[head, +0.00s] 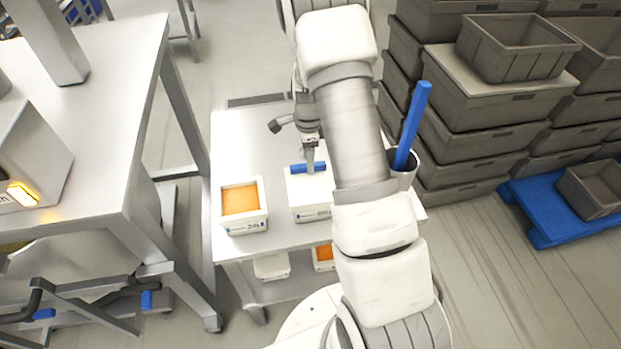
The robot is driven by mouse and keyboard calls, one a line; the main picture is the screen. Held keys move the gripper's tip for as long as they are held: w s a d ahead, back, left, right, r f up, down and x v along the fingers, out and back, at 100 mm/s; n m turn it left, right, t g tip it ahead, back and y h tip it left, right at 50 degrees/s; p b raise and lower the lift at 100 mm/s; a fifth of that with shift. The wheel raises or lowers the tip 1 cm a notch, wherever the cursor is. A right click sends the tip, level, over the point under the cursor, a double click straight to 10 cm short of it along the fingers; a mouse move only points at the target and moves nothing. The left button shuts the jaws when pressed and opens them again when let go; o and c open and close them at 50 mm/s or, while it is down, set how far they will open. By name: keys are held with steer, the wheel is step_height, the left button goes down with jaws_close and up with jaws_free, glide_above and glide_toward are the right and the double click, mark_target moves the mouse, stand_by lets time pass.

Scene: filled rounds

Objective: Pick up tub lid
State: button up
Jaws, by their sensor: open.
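The tub lid (300,184) is white with a blue bar handle (298,169) across its top. It sits on a white tub (313,213) on the cart, and my arm hides its right side. My gripper (309,165) points down at the blue handle, with its fingertips at or just above it. The fingers are small here, and I cannot tell whether they touch the handle. My gripper is open.
An open white tub (243,225) with orange filling stands to the left on the cart (232,140). A holder (403,178) with a blue stick (412,125) is at the right. More tubs sit on the lower shelf. Grey crates (480,108) are stacked at right; a steel table (110,100) stands left.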

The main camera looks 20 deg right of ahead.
steer(key=shift+f, duration=0.7)
jaws_close()
steer(key=shift+r, duration=0.5)
steer(key=r, duration=0.3)
steer(key=shift+s+r+b, duration=0.2)
steer(key=shift+r+b, duration=0.05)
steer(key=shift+b, duration=0.15)
steer(key=s+r+p, duration=0.3)
steer(key=s+r, duration=0.8)
steer(key=shift+r, duration=0.25)
steer(key=shift+s+a, duration=0.1)
